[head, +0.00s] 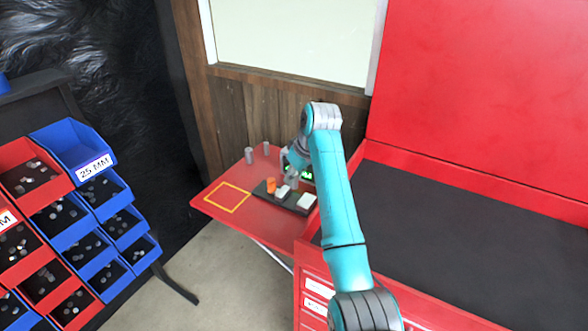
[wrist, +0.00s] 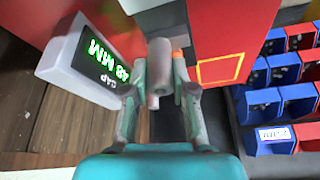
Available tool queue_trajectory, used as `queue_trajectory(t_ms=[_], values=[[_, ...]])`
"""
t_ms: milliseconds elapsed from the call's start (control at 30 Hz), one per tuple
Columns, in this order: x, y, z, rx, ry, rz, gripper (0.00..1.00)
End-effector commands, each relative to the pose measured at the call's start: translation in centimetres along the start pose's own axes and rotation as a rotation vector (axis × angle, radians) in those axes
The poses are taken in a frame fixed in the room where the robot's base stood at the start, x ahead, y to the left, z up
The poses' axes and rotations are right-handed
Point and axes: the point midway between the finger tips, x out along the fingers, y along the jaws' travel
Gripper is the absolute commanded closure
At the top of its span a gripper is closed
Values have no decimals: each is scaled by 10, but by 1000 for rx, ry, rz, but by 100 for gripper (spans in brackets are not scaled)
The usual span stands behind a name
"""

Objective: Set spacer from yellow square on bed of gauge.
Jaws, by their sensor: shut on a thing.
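My gripper (wrist: 158,88) is shut on a grey cylindrical spacer (wrist: 160,62), which sits between its two fingers in the wrist view. In the head view my gripper (head: 291,174) is over the dark gauge bed (head: 265,191). I cannot tell whether the spacer touches the bed. The gauge carries an orange piece (head: 271,184) and white blocks (head: 283,191) (head: 307,200).
Two grey cylinders (head: 249,155) (head: 266,148) stand at the back of the red side table (head: 214,190). Racks of blue (head: 80,150) and red bins (head: 28,170) stand at the left. A red cabinet with a dark top (head: 470,240) is at the right.

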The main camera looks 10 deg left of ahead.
Motion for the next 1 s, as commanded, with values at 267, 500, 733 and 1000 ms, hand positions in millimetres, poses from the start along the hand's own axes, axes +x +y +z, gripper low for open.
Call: queue_trajectory(t_ms=[267, 500, 733, 1000], values=[[22, 0, 9, 1, 0, 0, 100], [38, 0, 16, 0, 0, 0, 100], [44, 0, 18, 0, 0, 0, 100], [45, 0, 19, 0, 0, 0, 100]])
